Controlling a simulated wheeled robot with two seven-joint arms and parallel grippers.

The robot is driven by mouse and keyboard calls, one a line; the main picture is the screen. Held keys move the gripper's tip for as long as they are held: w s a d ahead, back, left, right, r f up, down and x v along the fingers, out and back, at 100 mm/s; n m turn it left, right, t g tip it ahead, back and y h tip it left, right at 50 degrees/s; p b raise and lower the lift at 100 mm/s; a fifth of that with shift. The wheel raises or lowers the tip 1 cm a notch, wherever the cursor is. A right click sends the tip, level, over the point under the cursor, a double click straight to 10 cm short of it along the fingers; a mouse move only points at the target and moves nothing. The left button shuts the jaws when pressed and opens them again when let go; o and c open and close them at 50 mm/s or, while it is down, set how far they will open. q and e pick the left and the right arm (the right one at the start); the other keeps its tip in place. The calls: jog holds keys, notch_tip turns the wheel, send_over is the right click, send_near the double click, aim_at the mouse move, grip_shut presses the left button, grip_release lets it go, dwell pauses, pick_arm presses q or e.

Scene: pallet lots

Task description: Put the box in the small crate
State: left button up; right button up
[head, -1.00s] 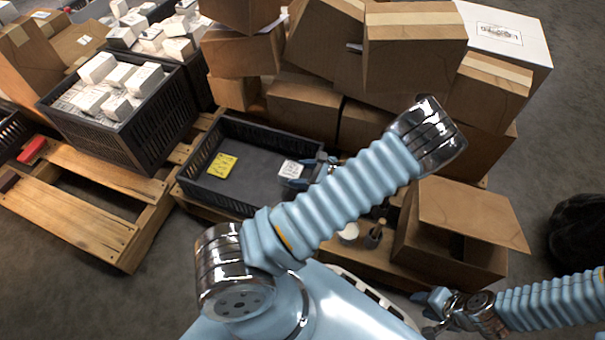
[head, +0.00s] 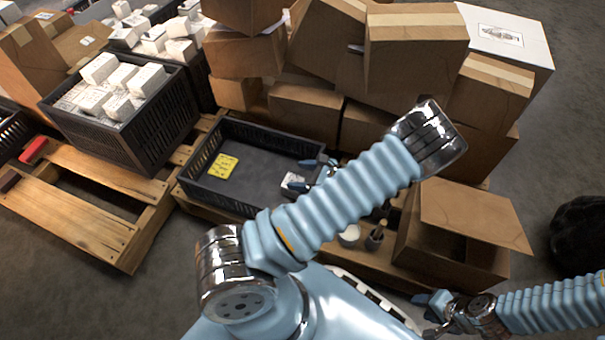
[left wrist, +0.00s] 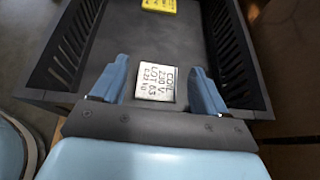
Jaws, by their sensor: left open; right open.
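The box (head: 292,183) is small, with a white printed label on top. It is inside the small black crate (head: 222,198), near the end closest to my left arm, and looks to be on its floor. My left gripper (head: 312,174) is open over the crate. In the left wrist view, the fingers of my left gripper (left wrist: 160,88) stand either side of the box with gaps. My right gripper (head: 432,314) is open and empty at the lower right, away from the crate.
A yellow card (head: 222,166) lies in the crate's left part. A larger black crate (head: 130,128) of white boxes stands at left on a wooden pallet (head: 75,205). Stacked cardboard boxes (head: 300,108) rise behind; an open carton (head: 455,250) stands at right.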

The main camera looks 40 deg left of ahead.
pick_arm(q)
jog(key=p+v, duration=0.2)
jog(key=v, duration=1)
jog(key=shift+w+r+p, duration=0.2)
jog(key=shift+r+p, duration=0.1)
jog(key=shift+r, duration=0.05)
jog(key=shift+d, duration=0.15)
